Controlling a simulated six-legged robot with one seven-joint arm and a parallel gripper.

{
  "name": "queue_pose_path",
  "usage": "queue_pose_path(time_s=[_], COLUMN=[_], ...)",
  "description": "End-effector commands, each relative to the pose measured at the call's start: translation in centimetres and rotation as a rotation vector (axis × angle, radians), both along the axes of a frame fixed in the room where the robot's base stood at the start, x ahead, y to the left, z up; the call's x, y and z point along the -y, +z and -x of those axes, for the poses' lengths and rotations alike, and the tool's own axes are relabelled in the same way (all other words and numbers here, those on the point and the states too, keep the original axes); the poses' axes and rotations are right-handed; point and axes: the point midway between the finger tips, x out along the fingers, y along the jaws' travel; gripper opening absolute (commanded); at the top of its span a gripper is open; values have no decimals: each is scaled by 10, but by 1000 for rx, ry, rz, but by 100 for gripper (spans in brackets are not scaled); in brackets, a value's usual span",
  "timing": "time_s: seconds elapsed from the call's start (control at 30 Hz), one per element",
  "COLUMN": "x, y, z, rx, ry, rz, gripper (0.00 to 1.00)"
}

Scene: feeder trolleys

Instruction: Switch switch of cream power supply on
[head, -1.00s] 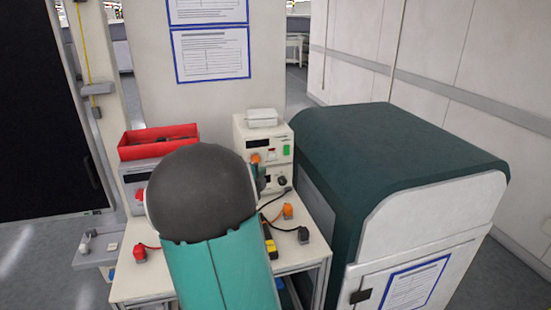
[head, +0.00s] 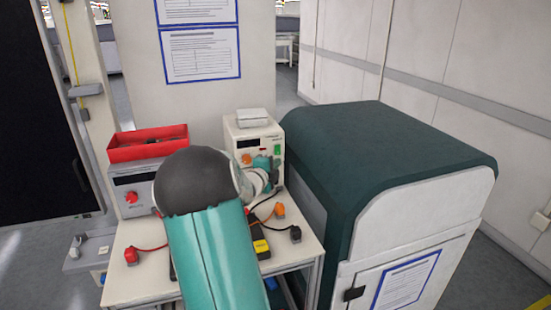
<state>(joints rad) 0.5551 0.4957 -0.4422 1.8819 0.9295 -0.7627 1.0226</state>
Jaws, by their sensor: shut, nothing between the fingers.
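The cream power supply (head: 231,135) stands at the back right of the trolley top. Its front has a dark display, an orange knob (head: 246,159) and a small green element (head: 277,149) on the right; I cannot tell whether its switch is on or off. My gripper (head: 276,162) is shut and empty, close in front of the right part of this panel. It and my wrist hide the lower panel. Contact with the panel cannot be told.
A grey unit (head: 128,198) with a red knob carries a red bin (head: 148,152) at left. Orange, red and black plugs with cables and a yellow-black item (head: 259,239) lie on the trolley top (head: 140,285). A large dark green-topped cabinet (head: 390,145) stands close on the right.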

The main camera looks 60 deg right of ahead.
Motion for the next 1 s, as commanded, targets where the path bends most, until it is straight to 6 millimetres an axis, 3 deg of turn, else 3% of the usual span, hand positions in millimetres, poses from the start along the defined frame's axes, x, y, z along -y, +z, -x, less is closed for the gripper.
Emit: queue_pose_path(time_s=[0.13,0.33,1.0], x=[31,50,59], y=[-3,-6,-10], z=[1,-21,-31], rx=[-2,-1,-1], ry=[-2,0,1], rz=[1,1,0], gripper=[0,0,0])
